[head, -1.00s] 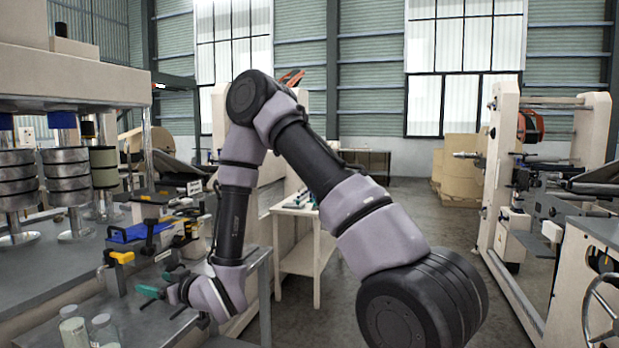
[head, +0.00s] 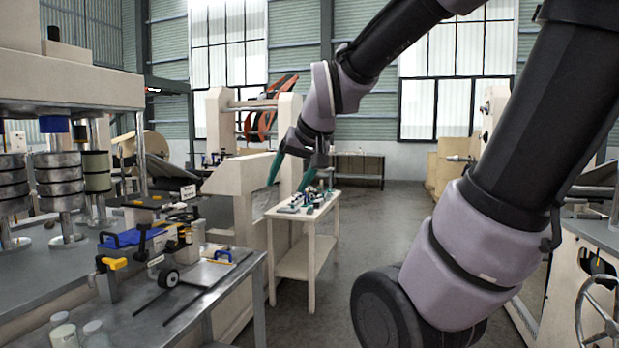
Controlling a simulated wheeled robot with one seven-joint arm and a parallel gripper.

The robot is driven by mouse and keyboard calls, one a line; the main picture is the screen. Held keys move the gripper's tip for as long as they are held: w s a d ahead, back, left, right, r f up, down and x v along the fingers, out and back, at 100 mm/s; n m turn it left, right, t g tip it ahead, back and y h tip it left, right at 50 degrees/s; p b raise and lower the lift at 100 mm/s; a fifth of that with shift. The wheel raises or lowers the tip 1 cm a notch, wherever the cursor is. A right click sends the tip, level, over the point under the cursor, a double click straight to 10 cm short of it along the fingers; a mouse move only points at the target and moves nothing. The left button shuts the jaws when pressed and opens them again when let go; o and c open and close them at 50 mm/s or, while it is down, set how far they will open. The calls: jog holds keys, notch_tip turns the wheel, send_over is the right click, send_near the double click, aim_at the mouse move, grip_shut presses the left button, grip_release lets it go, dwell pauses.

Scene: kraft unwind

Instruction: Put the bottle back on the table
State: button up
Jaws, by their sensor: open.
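Two clear glass bottles or jars with pale contents, one (head: 65,331) left of the other (head: 96,334), stand upright at the bottom left on the grey metal table (head: 215,285). I cannot tell which, if either, is the bottle meant. My gripper (head: 287,186) has two teal fingers spread apart and pointing down, with nothing visible between them.
Small items too fine to name lie on the white table. The metal table carries a blue-and-yellow tool (head: 128,238), a black wheel-like part (head: 168,278) and thin black rods. A machine with stacked metal discs (head: 60,188) stands left.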

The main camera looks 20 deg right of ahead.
jog(key=s+d+r+m, duration=0.1)
jog(key=s, duration=0.7)
jog(key=shift+d+r+m+g, duration=0.15)
jog(key=shift+r+m+g, duration=0.15)
jog(key=shift+g, duration=0.1)
dwell(0.6)
